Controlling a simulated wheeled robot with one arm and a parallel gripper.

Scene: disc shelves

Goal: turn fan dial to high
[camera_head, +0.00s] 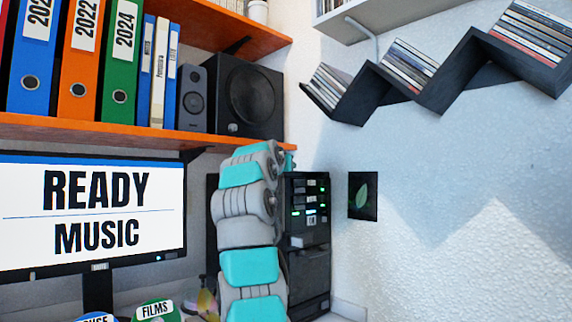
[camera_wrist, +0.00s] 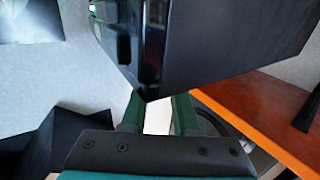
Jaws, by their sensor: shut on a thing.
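The black equipment tower (camera_head: 309,258), with green lights and small labels on its upper front, stands behind my arm in the head view. A large dark box, seemingly this tower, fills the top of the wrist view (camera_wrist: 220,50). My gripper (camera_wrist: 157,100) shows there as two green fingers with a pale gap between them. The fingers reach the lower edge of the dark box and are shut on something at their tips. The held thing is hidden; I take it to be the fan dial, but its setting cannot be read. In the head view my arm hides the fingers.
An orange shelf (camera_head: 150,131) with binders and a speaker (camera_head: 250,95) hangs above. A monitor (camera_head: 95,212) reading READY MUSIC is on the left. A dark zigzag rack (camera_head: 455,75) with discs is on the right wall. A leaf picture (camera_head: 362,196) hangs below it.

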